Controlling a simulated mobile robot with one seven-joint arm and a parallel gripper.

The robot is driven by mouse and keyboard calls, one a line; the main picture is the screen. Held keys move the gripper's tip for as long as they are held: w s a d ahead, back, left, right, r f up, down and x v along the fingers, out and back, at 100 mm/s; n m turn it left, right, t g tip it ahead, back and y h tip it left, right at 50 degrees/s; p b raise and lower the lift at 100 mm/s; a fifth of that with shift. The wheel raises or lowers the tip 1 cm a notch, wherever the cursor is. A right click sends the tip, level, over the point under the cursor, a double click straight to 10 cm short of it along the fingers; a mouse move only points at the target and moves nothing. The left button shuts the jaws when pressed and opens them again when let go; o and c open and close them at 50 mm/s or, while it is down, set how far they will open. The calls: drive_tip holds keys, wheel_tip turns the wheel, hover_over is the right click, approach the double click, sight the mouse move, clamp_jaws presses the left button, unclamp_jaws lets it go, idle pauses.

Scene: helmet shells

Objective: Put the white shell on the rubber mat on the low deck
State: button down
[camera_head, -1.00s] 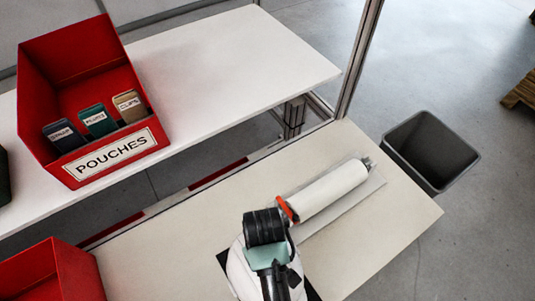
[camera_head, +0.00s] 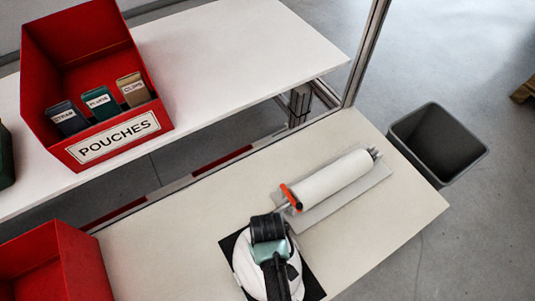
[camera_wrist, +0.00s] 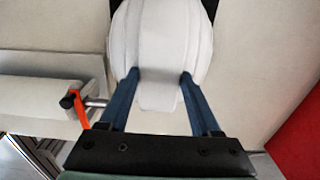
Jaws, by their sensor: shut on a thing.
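The white shell (camera_head: 247,272) is over the black rubber mat (camera_head: 312,288) on the low deck (camera_head: 150,255). Dark mat shows on several sides of it, and my arm hides part of the shell. In the wrist view the shell (camera_wrist: 160,35) fills the top middle, with bits of the mat (camera_wrist: 214,8) beside it. My gripper (camera_wrist: 160,77) is shut on the shell's narrow near tab, one blue finger on each side. I cannot tell whether the shell's underside touches the mat.
A white roll (camera_head: 335,177) with an orange-handled end lies on a grey sheet (camera_head: 372,180) close behind the mat. A red bin (camera_head: 60,262) stands at left. The upper shelf (camera_head: 235,50) holds a red POUCHES box (camera_head: 60,45). A grey bin (camera_head: 437,150) stands beyond the deck.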

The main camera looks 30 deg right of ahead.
drive_tip(key=shift+c, duration=0.5)
unclamp_jaws()
wheel_tip(320, 180, up, 12)
drive_tip(key=p, duration=0.2)
drive_tip(key=shift+w+r, duration=0.1)
drive_tip(key=shift+r, duration=0.05)
